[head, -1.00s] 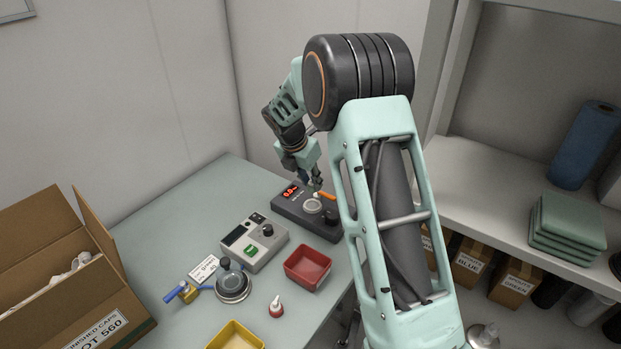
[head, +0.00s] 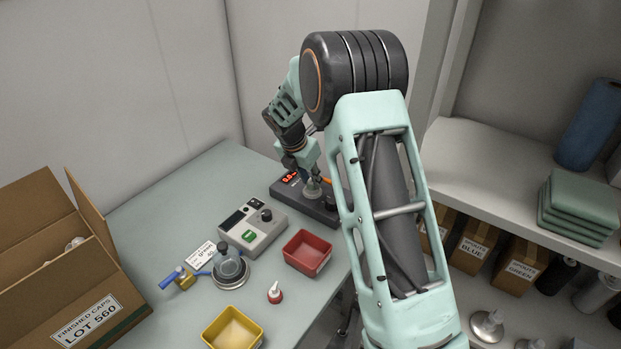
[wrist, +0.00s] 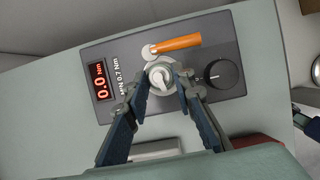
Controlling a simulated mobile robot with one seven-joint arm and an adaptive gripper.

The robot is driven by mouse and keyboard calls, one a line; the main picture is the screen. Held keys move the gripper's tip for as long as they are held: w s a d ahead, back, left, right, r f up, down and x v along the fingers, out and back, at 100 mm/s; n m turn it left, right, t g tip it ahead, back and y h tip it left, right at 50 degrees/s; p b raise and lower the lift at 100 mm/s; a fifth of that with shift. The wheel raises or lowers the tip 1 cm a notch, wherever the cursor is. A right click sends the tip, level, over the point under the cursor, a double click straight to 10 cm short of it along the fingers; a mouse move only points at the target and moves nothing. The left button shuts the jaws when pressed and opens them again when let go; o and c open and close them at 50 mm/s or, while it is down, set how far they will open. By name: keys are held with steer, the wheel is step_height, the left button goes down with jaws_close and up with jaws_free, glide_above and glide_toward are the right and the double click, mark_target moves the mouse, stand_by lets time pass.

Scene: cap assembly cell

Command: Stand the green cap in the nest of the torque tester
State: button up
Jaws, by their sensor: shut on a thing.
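The torque tester (head: 284,194) is a dark box at the back of the bench, with a red 0.0 display, a black knob and an orange lever; it fills the upper wrist view (wrist: 118,57). Its nest (wrist: 149,67) is a pale round seat. My gripper (wrist: 161,84) is at the nest, its fingertips closed on either side of a small cap with a whitish spout (wrist: 159,76). I take this for the green cap, but its green is not visible. The cap is over or in the nest; I cannot tell whether it touches the seat. My gripper also shows in the head view (head: 314,181).
The orange lever (wrist: 178,43) and black knob (wrist: 219,74) are close to my fingers. A grey meter (head: 266,237), red bin (head: 308,267), yellow bin (head: 213,341), round metal-based device (head: 231,280) and red-based cap with white spout (head: 275,297) stand nearer. A carton (head: 42,283) is at left.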

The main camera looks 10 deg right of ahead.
steer(key=shift+f, duration=0.25)
stand_by(0.3)
steer(key=shift+f, duration=0.3)
steer(key=shift+f, duration=0.15)
stand_by(0.5)
steer(key=o, duration=0.8)
steer(key=shift+r+p, duration=2.85)
steer(key=shift+r, duration=0.7)
